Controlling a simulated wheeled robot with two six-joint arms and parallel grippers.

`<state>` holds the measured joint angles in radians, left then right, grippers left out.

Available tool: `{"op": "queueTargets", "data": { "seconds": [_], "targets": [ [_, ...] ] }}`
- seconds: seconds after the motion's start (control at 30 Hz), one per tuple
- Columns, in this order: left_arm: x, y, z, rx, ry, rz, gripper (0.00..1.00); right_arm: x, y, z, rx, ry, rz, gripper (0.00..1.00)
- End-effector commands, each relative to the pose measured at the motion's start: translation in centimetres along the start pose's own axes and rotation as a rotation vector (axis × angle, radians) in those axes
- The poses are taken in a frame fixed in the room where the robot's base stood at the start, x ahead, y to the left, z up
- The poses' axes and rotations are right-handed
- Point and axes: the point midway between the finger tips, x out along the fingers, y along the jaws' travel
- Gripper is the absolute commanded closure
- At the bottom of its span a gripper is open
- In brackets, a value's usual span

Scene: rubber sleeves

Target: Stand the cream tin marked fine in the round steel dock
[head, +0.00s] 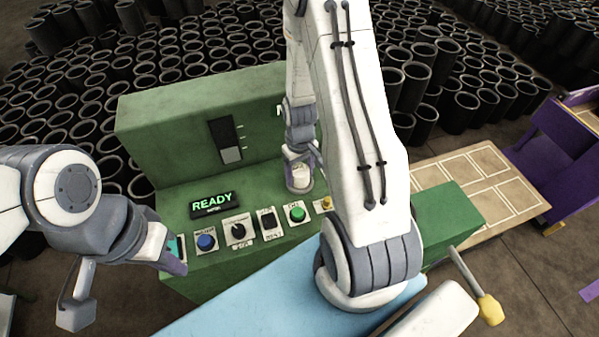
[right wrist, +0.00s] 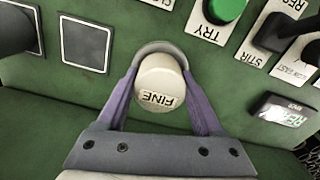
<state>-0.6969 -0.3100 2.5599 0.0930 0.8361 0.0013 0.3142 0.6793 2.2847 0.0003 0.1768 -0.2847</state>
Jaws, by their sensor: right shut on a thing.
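The cream tin (right wrist: 158,78) marked FINE is between the purple fingers of my right gripper (right wrist: 160,92), which is shut on it. The round steel dock (right wrist: 158,46) shows as a grey arc behind the tin, against the green panel. The tin overlaps the dock in this view, and I cannot tell whether its base is seated inside or just above.
The green console (head: 160,130) has a READY display (head: 213,203), a blue button (head: 206,242), a green button (head: 297,213) and knobs. A lever with a yellow grip (head: 490,309) stands at right. Many black sleeves stand behind.

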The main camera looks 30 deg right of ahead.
Motion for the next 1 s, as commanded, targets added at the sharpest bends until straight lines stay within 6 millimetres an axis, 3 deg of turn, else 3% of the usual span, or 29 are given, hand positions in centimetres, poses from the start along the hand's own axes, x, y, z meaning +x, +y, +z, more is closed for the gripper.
{"op": "queueTargets", "data": {
  "seconds": [0.03, 0.07, 0.13, 0.57, 0.73, 1.0],
  "targets": [
    [0.3, 0.0, 0.0, 0.0, 0.0, 0.0, 1.0, 0.3, 0.0, 0.0, 0.0, 0.0, 0.0, 1.0],
    [0.3, 0.0, 0.0, 0.0, 0.0, 0.0, 1.0, 0.3, 0.0, 0.0, 0.0, 0.0, 0.0, 0.28],
    [0.2, 0.0, 0.0, -0.001, 0.0, 0.0, 1.0, 0.2, 0.0, 0.0, 0.0, 0.0, 0.0, 0.02],
    [0.0, 0.0, 0.0, 0.0, 0.0, 0.0, 1.0, -0.5, 0.0, -0.1, 0.0, 0.003, 0.001, 0.02],
    [0.6, -0.1, 0.0, -0.001, 0.0, 0.0, 1.0, -2.7, 0.0, -0.1, 0.0, 0.007, 0.002, 0.02],
    [1.5, -0.1, 0.1, -0.002, 0.0, 0.0, 1.0, -8.1, 0.0, -0.1, 0.0, 0.007, 0.002, 0.02]
  ]
}}
